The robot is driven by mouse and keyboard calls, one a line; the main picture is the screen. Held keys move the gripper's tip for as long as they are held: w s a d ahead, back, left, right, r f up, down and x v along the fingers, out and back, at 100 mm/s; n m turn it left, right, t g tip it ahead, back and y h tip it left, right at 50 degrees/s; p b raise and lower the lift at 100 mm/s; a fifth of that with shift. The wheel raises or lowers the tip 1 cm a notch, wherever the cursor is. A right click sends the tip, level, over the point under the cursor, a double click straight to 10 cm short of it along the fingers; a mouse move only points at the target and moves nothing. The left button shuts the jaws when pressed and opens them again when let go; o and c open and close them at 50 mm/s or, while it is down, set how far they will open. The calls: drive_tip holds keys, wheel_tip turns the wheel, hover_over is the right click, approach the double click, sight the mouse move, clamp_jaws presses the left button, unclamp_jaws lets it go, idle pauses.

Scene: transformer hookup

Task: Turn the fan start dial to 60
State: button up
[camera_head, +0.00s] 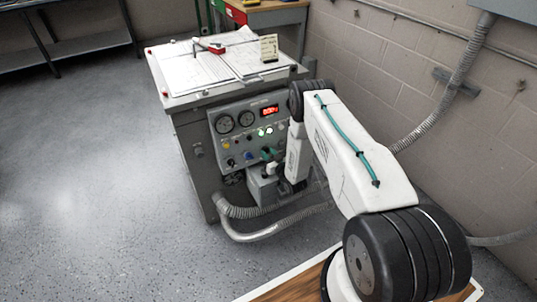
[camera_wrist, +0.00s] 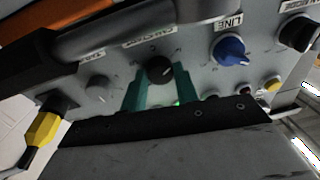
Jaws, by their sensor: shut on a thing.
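In the wrist view, a black round dial (camera_wrist: 158,68) with a pale pointer mark sits on the grey control panel. The teal fingers of my gripper (camera_wrist: 160,82) stand on either side of it and are shut on it. In the head view, my gripper (camera_head: 268,155) is at the lower right of the control panel (camera_head: 240,140), and my arm hides the panel's right edge. The dial is too small to make out there.
A blue knob (camera_wrist: 230,50) marked LINE and a grey knob (camera_wrist: 98,87) flank the dial closely. A yellow-tipped part (camera_wrist: 42,128) is at the left. The head view shows gauges, a red display (camera_head: 270,111), papers on top, and hoses (camera_head: 270,222) below.

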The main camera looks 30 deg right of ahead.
drive_tip(key=o, duration=1)
drive_tip(key=s, duration=0.7)
drive_tip(key=shift+s+d, duration=0.25)
drive_tip(key=shift+s, duration=0.15)
